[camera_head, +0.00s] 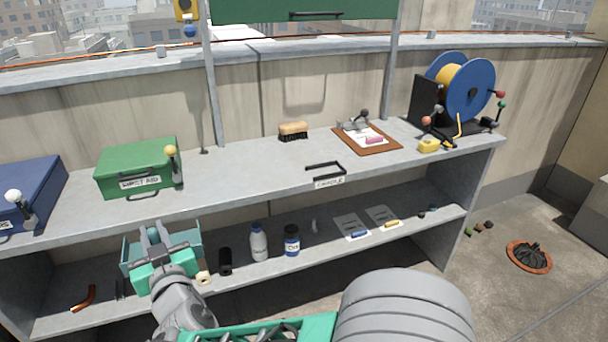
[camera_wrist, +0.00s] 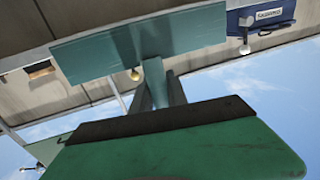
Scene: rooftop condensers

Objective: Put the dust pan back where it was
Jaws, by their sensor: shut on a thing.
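The dust pan (camera_head: 128,257) is a teal, flat-sided piece held at my gripper (camera_head: 153,232) in the head view. It is in front of the bench at lower left, overlapping the lower shelf in the picture. My gripper covers its middle. In the wrist view, the dust pan (camera_wrist: 90,55) is a wide teal panel with a narrow part running down between the grey fingers of my gripper (camera_wrist: 158,85), which are shut on it.
The bench top (camera_head: 235,185) carries a green first aid box (camera_head: 138,165), blue box (camera_head: 30,190), brush (camera_head: 293,131), clipboard (camera_head: 367,138) and cable reel (camera_head: 465,90). Bottles (camera_head: 259,242) and small items stand on the lower shelf. The bench's centre front is mostly clear.

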